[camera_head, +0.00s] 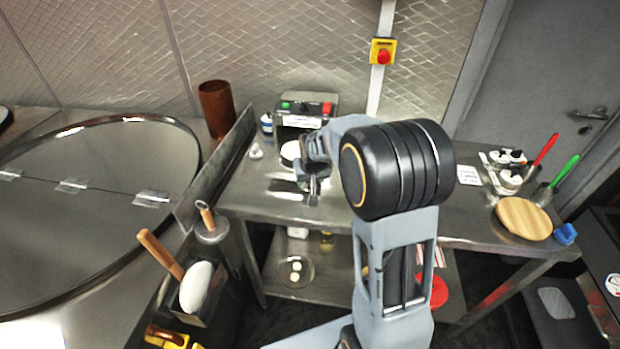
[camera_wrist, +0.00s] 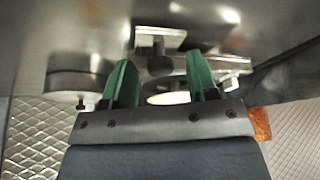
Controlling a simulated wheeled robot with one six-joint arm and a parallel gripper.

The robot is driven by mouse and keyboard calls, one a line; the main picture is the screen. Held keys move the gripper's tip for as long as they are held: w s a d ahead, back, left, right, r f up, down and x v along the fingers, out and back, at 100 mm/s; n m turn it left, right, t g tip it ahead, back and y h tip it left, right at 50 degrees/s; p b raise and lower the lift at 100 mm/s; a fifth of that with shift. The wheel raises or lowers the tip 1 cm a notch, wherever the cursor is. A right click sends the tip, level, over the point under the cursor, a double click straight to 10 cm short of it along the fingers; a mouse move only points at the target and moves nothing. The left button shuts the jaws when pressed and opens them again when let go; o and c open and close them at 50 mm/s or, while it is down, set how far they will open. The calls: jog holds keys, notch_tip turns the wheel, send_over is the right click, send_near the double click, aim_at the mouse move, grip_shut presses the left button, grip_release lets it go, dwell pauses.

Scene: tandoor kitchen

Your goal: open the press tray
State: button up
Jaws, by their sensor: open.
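The press (camera_head: 305,112), a box with a green and a red button, stands at the back of the steel table. A pale round disc (camera_head: 290,151) shows in front of it, partly hidden by my arm. My gripper (camera_head: 313,192) is over the table in front of the press. In the wrist view my gripper (camera_wrist: 163,78) has its two green fingers apart. A dark knob-like part (camera_wrist: 159,66) on a metal bracket appears between them, with a pale disc (camera_wrist: 168,98) beyond. Contact cannot be told. The tray's edges are not clear.
An upright metal panel (camera_head: 215,170) stands left of the table, with a brown cylinder (camera_head: 217,108) behind it. A large round lid (camera_head: 100,165) is at the left. A wooden board (camera_head: 524,218) and spoons lie at the right. The table's front left is clear.

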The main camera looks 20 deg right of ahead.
jog(key=shift+r, duration=0.1)
jog(key=v, duration=1.3)
jog(key=shift+s+r+b, duration=0.2)
jog(key=shift+r+b, duration=0.1)
jog(key=shift+b, duration=0.15)
jog(key=s+a+f, duration=0.2)
jog(key=s, duration=0.6)
jog(key=s+a+f+n, duration=0.1)
jog(key=s+a+f, duration=0.1)
jog(key=s, duration=0.7)
jog(key=shift+s+f+y, duration=0.25)
jog(key=shift+f+y, duration=0.05)
jog(key=shift+f, duration=0.05)
